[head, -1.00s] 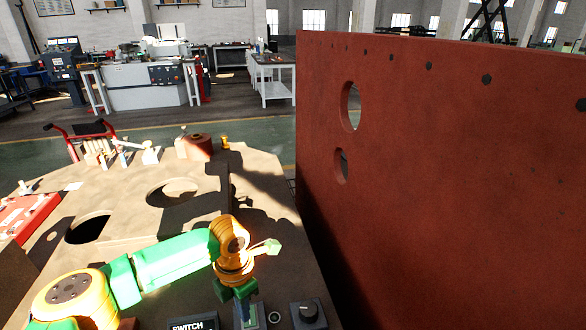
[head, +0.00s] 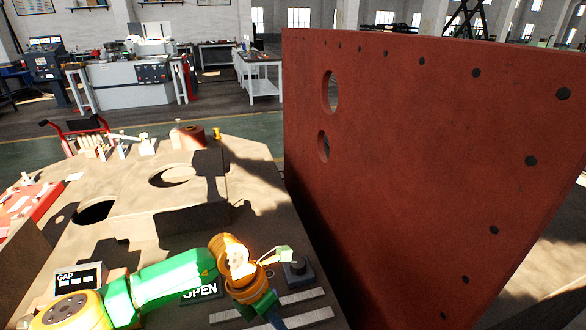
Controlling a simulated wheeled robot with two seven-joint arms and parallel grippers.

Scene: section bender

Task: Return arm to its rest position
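My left arm (head: 165,279), green and yellow, comes in from the lower left and reaches across the near part of the machine table. Its yellow wrist (head: 236,262) is bent and sunlit. The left gripper (head: 264,309) points down at the bottom of the picture, in front of a dark base with pale strips. Its fingers are too small and shaded to tell open from shut. I see nothing clearly held. A dark knob box (head: 297,271) stands just right of the wrist. My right arm and gripper are not in view.
A large red plate (head: 420,150) with round holes stands along the right of the tan machine table (head: 140,205). A GAP display (head: 79,278) and an OPEN panel (head: 201,290) sit near the arm. A red box (head: 30,205) lies at the left.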

